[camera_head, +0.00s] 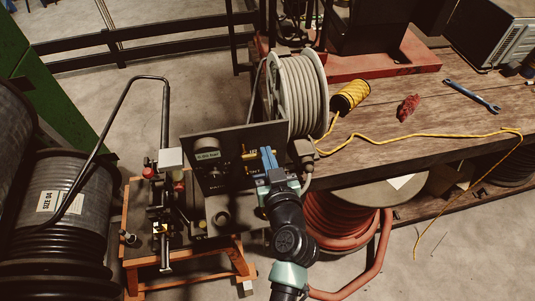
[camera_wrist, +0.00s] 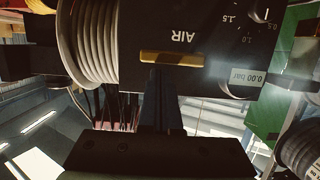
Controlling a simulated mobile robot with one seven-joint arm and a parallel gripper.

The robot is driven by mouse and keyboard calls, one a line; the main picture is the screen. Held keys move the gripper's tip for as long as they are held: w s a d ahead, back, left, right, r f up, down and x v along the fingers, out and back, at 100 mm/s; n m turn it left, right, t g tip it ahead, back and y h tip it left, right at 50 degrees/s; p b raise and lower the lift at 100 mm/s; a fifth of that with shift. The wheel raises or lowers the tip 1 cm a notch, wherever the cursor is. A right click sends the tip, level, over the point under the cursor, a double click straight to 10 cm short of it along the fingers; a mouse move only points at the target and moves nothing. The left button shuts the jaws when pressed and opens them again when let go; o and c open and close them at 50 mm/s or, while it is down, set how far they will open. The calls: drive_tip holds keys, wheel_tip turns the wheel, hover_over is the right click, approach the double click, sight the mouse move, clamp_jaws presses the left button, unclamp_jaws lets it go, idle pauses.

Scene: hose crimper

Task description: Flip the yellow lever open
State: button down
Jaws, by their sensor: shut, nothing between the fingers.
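The yellow lever (camera_wrist: 170,58) lies crosswise on a dark control panel (camera_wrist: 200,25) in the wrist view, close to the upside-down word AIR. The panel also shows in the head view (camera_head: 205,172), where a small yellow part, likely the lever (camera_head: 245,154), shows just left of my fingers. My gripper (camera_head: 267,153) is shut and empty, with its blue fingers at the panel's right side. In the wrist view my gripper's fingertips (camera_wrist: 161,72) reach the lever's lower edge in the picture. I cannot tell whether they touch it.
A grey hose reel (camera_head: 297,95) stands right behind the panel. The crimper frame (camera_head: 165,215) stands left.

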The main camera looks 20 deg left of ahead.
drive_tip(key=shift+w+d+f+m+y+b, duration=0.15)
drive_tip(key=shift+f+m+b, duration=0.2)
drive_tip(key=shift+b, duration=0.3)
drive_tip(key=shift+s+d+f+m+y+b, duration=0.1)
drive_tip(key=shift+f+m+y+b, duration=0.05)
drive_tip(key=shift+m+b, duration=0.4)
drive_tip(key=f+m+y+b, duration=0.1)
drive_tip(key=f+m+b, duration=0.1)
drive_tip(key=m+b, duration=0.1)
drive_tip(key=a+f+m+y+b, duration=0.1)
drive_tip(key=f+m+b, duration=0.1)
drive_tip(key=m+b, duration=0.2)
drive_tip(key=f+m+g+y+b, duration=0.1)
drive_tip(key=f+m+y+b, duration=0.1)
drive_tip(key=m+b, duration=0.2)
drive_tip(key=shift+s+a+f+b, duration=0.25)
drive_tip(key=shift+s+b, duration=0.1)
drive_tip(key=shift+b, duration=0.2)
drive_tip(key=shift+r+m, duration=0.15)
drive_tip(key=shift+m, duration=0.15)
